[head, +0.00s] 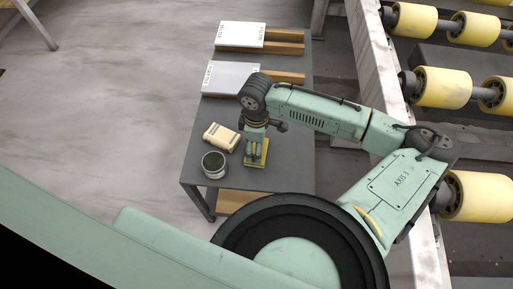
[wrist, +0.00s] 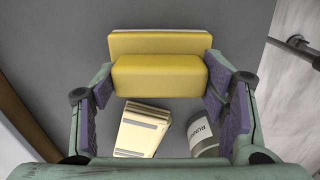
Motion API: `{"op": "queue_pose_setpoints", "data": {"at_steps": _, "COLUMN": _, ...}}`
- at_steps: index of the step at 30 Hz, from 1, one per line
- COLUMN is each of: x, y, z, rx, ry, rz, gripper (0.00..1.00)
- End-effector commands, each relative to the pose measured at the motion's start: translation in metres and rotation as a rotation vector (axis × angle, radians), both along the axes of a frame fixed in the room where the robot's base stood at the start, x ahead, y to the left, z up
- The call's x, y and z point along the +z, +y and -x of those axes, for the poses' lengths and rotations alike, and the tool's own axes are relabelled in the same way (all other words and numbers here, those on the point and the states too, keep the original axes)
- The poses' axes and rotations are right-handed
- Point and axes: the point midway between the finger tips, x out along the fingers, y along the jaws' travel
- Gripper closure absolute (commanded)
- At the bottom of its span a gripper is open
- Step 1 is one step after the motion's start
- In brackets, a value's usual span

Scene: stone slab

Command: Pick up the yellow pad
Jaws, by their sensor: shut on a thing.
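The yellow pad (head: 257,160) is at the dark table's front part in the head view, directly beneath my gripper (head: 255,149). In the wrist view the yellow pad (wrist: 160,77) lies across between the purple finger pads of my gripper (wrist: 161,82), and it shows as two yellow blocks, one behind the other. The fingers are shut on its two ends. Whether the pad touches the table top is hard to tell.
A cream block (head: 221,137) and a grey can (head: 214,164) stand just left of the pad; the block (wrist: 142,128) and can (wrist: 203,136) also show in the wrist view. White boxes (head: 231,78) lie farther back on the table (head: 290,150). A roller conveyor (head: 440,88) is at right.

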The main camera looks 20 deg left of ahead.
Motion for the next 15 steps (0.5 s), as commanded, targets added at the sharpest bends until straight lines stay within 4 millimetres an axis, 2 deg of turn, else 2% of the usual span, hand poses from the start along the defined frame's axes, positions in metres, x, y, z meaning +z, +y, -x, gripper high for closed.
{"op": "queue_pose_setpoints", "data": {"at_steps": 8, "x": 0.005, "y": 0.000, "z": -0.001, "rx": 0.000, "ry": -0.001, "rz": 0.000, "gripper": 0.64}}
{"op": "queue_pose_setpoints", "data": {"at_steps": 15, "x": 0.031, "y": 0.000, "z": -0.001, "rx": 0.000, "ry": -0.002, "rz": -0.001, "gripper": 0.64}}
